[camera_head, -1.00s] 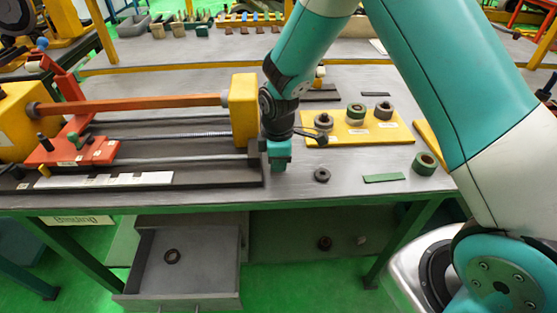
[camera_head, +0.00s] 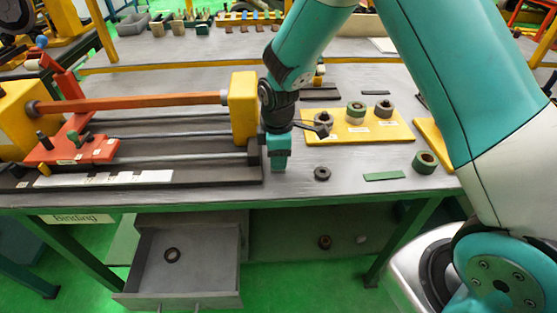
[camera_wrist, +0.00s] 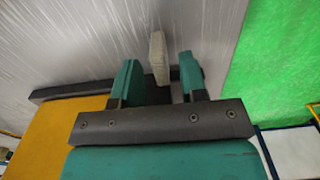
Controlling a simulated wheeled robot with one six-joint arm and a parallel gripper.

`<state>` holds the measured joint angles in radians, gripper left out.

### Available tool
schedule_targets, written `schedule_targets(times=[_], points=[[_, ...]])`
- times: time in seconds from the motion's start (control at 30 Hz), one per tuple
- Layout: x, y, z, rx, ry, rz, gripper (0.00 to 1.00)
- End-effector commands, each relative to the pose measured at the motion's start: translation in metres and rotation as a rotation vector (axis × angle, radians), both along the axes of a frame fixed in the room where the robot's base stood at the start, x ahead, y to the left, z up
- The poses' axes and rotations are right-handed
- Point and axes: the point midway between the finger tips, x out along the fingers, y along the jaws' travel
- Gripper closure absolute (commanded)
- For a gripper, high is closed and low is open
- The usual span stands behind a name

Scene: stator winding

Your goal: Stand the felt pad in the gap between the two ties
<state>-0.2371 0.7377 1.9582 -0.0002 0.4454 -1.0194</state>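My gripper (camera_head: 278,168) points down at the table's front, just right of the yellow end block of the winding machine. In the wrist view its two green fingers (camera_wrist: 159,75) are apart. A narrow grey-beige block, which looks like the felt pad (camera_wrist: 158,55), lies between the fingertips with a visible gap on each side. No finger clearly touches it. In the head view the pad is hidden or too small to make out. I cannot identify the two ties in either view.
The yellow end block (camera_head: 243,105) stands close on the left. A black ring (camera_head: 322,173), a green strip (camera_head: 384,176) and a green ring (camera_head: 425,162) lie to the right. A yellow board (camera_head: 387,134) with several rings lies behind. An open grey drawer (camera_head: 200,270) is below.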

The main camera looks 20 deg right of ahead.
Motion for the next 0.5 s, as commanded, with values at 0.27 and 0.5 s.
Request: schedule_targets(times=[0.27, 0.5], points=[[0.001, 0.0, 0.062, 0.001, -0.007, 0.0, 0.61], [0.0, 0.0, 0.096, 0.001, -0.001, 0.0, 0.61]])
